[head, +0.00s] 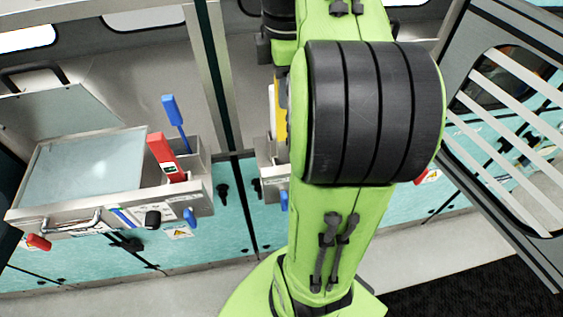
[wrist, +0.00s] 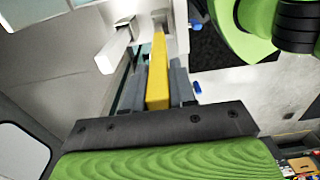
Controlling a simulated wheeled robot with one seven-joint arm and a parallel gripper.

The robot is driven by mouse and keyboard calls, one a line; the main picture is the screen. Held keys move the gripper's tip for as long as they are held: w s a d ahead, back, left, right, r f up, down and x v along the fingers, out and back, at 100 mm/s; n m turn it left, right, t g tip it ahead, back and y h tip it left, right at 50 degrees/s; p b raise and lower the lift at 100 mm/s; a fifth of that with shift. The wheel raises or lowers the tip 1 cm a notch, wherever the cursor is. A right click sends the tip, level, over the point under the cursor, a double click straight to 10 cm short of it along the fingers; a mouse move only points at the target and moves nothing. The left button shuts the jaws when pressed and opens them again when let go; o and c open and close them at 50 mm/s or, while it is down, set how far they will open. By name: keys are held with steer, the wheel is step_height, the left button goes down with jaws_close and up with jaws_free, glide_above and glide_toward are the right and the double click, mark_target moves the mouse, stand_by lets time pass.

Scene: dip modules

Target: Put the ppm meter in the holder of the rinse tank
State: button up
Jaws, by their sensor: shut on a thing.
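A long yellow device, which I take to be the ppm meter (wrist: 158,62), is clamped between the two grey fingers of my gripper (wrist: 157,88). Its far end reaches a pale metal holder (wrist: 178,37) at the top of the wrist view. I cannot tell whether the end is inside the holder or just over it. In the head view a strip of yellow (head: 281,125) shows at the left edge of my arm, above a small metal holder on a tank (head: 272,163). My arm hides most of that tank and my gripper there.
At left in the head view, another metal tank (head: 52,217) has a side holder with a red meter (head: 165,157) and a blue-handled tool (head: 174,121) standing in it. A slatted grey panel (head: 505,85) stands at right.

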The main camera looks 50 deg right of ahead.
mark_target(280, 124)
steer(key=shift+s+f+b, duration=0.15)
steer(key=shift+f+b, duration=4.45)
steer(key=shift+f, duration=0.45)
steer(key=o, duration=0.9)
steer(key=shift+r, duration=0.1)
steer(key=shift+o, duration=0.2)
